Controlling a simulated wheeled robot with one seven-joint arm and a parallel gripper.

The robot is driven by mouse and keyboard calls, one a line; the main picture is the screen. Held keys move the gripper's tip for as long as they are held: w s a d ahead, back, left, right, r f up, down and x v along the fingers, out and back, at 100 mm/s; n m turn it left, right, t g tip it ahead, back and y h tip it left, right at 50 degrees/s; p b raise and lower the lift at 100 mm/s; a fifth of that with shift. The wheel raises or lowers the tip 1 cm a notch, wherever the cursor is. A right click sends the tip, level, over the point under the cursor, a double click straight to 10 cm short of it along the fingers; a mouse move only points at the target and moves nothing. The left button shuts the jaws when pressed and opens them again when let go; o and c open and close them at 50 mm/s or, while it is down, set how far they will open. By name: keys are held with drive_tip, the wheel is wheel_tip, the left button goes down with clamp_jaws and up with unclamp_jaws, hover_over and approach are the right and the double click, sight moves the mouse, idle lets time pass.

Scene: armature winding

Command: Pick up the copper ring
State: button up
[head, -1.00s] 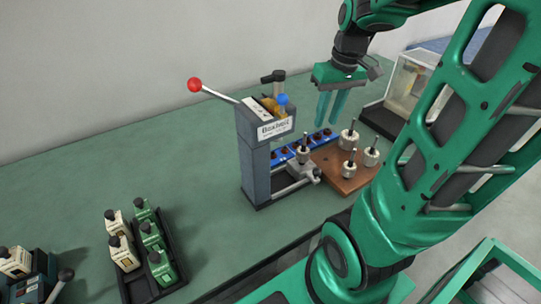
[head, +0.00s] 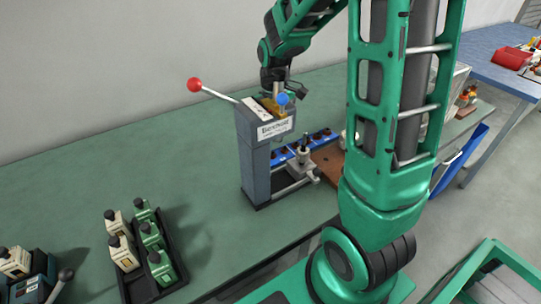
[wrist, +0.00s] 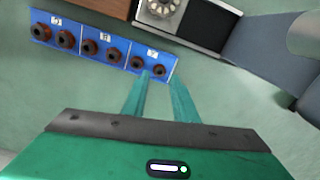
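Several dark copper rings, among them a copper ring at the near end of the row (wrist: 158,71), sit in a blue tray (wrist: 123,47). The tray also shows in the head view (head: 279,158), behind the press and partly hidden by it. My gripper (wrist: 161,76) points toward that end of the tray with its two green fingers apart and nothing between them. The end ring appears in line with the gap between the fingertips; I cannot tell the height left between them. In the head view the fingers are hidden behind the press.
The grey press (head: 257,165) with a red-knobbed lever (head: 195,85) stands close in front of my gripper. An armature (head: 303,158) is at its base. A brown board (head: 328,160) lies to the right. Bottles in a black tray (head: 168,262) stand at lower left.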

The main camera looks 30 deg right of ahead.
drive_tip(key=shift+w+f, duration=0.2)
drive_tip(key=shift+f, duration=2.5)
drive_tip(key=shift+c, duration=0.2)
clamp_jaws()
